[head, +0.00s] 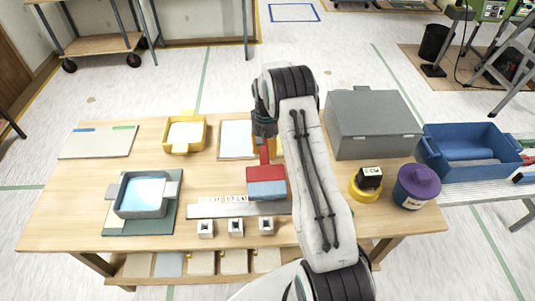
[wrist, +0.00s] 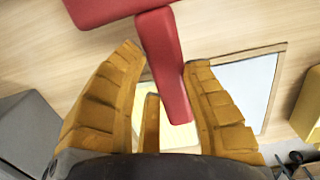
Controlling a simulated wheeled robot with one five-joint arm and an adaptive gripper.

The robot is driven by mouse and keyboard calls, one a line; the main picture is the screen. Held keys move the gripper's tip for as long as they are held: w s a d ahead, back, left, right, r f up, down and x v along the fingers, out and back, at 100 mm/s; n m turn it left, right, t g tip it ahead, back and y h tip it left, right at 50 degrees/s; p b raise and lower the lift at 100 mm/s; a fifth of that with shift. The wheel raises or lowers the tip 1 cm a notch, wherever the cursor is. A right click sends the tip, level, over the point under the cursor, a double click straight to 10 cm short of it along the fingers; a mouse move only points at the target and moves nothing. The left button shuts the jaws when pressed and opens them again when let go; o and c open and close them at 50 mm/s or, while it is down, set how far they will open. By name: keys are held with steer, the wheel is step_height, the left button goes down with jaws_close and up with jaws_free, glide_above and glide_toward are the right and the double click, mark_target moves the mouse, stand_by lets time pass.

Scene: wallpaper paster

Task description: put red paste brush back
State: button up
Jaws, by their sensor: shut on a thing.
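The red paste brush (head: 266,174) has a red handle, a wide red head and a pale blue end. My gripper (head: 268,145) is shut on its handle, which also shows between the yellow fingers in the wrist view (wrist: 168,60). In the wrist view the red head is cut off at the top edge, and the pale end is out of sight.
A grey tray with light blue contents (head: 120,208) and a yellow tray (head: 169,146) stand left. Small white blocks (head: 236,228) line the front. Right are a grey box (head: 372,125), purple-lidded pot (head: 417,187) and blue crate (head: 470,175).

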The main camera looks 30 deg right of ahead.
mark_target(268, 156)
steer(key=shift+w+d+f, duration=0.25)
steer(key=shift+d+f, duration=0.05)
steer(key=shift+d, duration=0.05)
steer(key=shift+f+p, duration=0.65)
steer(key=shift+f, duration=1.3)
steer(key=o, duration=1.2)
